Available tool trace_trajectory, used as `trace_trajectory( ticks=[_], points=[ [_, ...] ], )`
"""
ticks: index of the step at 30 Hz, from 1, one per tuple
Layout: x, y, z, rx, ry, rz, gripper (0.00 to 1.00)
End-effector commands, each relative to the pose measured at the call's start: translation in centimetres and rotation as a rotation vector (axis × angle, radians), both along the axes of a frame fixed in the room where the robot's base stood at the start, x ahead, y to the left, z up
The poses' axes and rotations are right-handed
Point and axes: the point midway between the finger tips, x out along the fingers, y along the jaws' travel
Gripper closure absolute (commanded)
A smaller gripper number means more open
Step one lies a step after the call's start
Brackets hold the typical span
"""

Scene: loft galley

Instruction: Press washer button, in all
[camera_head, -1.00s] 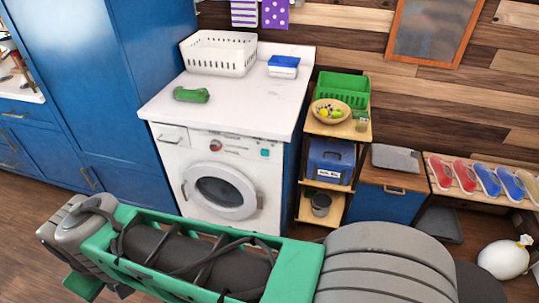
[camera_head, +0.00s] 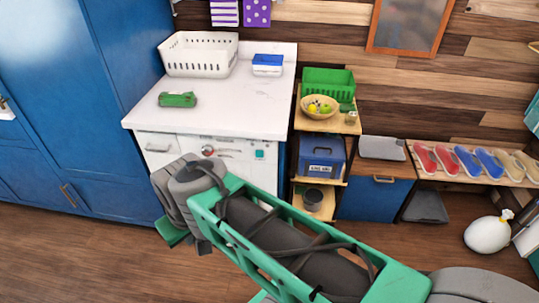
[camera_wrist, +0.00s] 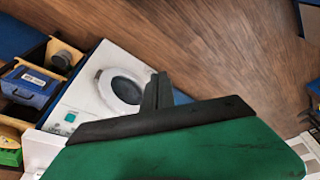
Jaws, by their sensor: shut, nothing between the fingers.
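The white washer (camera_head: 182,149) stands under a white countertop. My arm hides the round door in the head view. In the wrist view the washer (camera_wrist: 83,98) shows tilted, with its door (camera_wrist: 125,88) and the teal button (camera_wrist: 71,117) clear of the fingers. My gripper (camera_wrist: 158,88) is shut and empty, its dark fingers overlapping the door's edge in the picture. I cannot tell its distance from the washer. The fingers are not clear in the head view.
A white basket (camera_head: 199,55), a blue-lidded box (camera_head: 267,65) and a green object (camera_head: 177,99) sit on the countertop (camera_head: 225,108). A wooden shelf with a bowl (camera_head: 320,107) and blue box (camera_head: 322,157) stands right of the washer. Wooden floor shows at lower left.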

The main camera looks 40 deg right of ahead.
Motion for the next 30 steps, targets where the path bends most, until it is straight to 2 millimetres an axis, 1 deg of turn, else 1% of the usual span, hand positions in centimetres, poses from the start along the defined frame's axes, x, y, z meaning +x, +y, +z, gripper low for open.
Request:
trace_trajectory(
  ticks=[3, 5, 8, 11, 12, 14, 15, 17, 18, 19, 20, 21, 24, 27, 30],
  points=[
    [0.0, 0.0, -0.1, 0.0, 0.0, 0.0, 1.0],
    [0.4, -0.2, -0.7, 0.005, -0.006, -0.005, 1.0],
    [2.4, -1.1, -3.4, 0.032, -0.048, -0.018, 1.0],
    [6.3, -3.1, -7.8, 0.094, -0.142, -0.049, 1.0],
    [8.2, -4.4, -9.7, 0.129, -0.198, -0.071, 1.0],
    [10.9, -6.8, -12.3, 0.187, -0.296, -0.108, 1.0],
    [12.6, -8.7, -13.8, 0.226, -0.37, -0.141, 1.0],
    [14.6, -12.1, -15.5, 0.284, -0.489, -0.201, 1.0],
    [15.5, -14.5, -16.5, 0.32, -0.573, -0.245, 1.0],
    [16.0, -16.5, -17.0, 0.343, -0.638, -0.28, 1.0],
    [16.2, -18.5, -17.4, 0.364, -0.703, -0.317, 1.0],
    [16.3, -21.1, -17.7, 0.389, -0.785, -0.364, 1.0],
    [15.4, -26.6, -17.6, 0.427, -0.958, -0.464, 1.0],
    [14.2, -30.2, -17.1, 0.443, -1.073, -0.53, 1.0],
    [13.4, -31.8, -16.7, 0.451, -1.128, -0.561, 1.0]
  ],
)
